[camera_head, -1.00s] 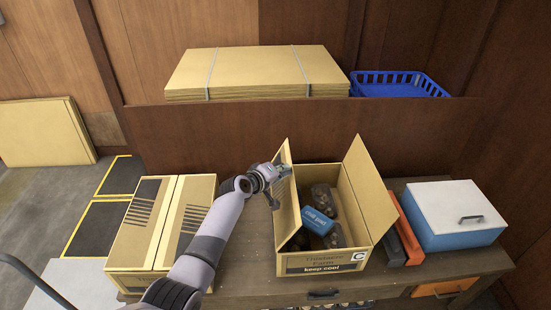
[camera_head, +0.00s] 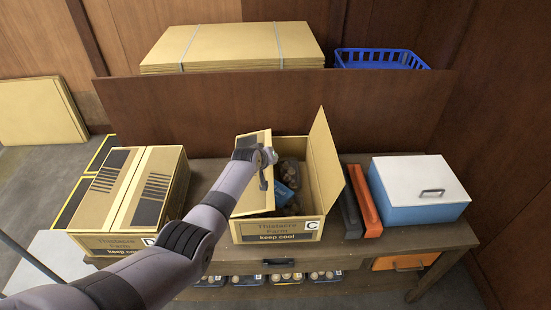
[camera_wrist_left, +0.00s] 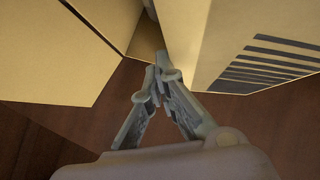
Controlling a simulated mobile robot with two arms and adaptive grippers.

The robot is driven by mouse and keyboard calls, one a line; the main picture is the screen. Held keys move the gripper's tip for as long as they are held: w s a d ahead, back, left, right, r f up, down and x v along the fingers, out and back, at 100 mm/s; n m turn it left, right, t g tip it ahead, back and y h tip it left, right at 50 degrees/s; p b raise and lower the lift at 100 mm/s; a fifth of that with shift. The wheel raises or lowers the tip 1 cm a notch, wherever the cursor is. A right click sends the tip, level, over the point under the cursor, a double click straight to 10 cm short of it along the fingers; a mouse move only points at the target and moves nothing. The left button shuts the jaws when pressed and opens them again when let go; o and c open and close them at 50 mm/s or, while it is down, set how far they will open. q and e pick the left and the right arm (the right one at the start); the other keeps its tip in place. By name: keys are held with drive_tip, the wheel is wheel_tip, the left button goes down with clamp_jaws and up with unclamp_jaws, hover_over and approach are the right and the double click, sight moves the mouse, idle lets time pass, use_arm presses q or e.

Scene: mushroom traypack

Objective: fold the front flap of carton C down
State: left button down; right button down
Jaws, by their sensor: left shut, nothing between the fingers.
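Carton C (camera_head: 276,229) stands open on the bench, its label facing me. Its right flap (camera_head: 325,160) stands up. Its left flap (camera_head: 254,190) leans inward over the left part of the opening. I cannot make out a separate front flap. Inside are dark mushroom packs (camera_head: 292,170) and a blue cold pack (camera_head: 288,176), partly hidden by the flap and my arm. My left gripper (camera_head: 266,172) is shut and empty above the left flap; I cannot tell whether it touches. In the left wrist view its fingertips (camera_wrist_left: 158,72) meet near a striped cardboard panel (camera_wrist_left: 270,62). My right gripper is not in view.
Closed carton D (camera_head: 125,210) stands to the left, behind my arm. Dark and orange bars (camera_head: 363,202) and a blue box with a white lid (camera_head: 418,190) stand to the right. Flat cardboard (camera_head: 230,45) and a blue basket (camera_head: 380,58) lie behind the wooden panel.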

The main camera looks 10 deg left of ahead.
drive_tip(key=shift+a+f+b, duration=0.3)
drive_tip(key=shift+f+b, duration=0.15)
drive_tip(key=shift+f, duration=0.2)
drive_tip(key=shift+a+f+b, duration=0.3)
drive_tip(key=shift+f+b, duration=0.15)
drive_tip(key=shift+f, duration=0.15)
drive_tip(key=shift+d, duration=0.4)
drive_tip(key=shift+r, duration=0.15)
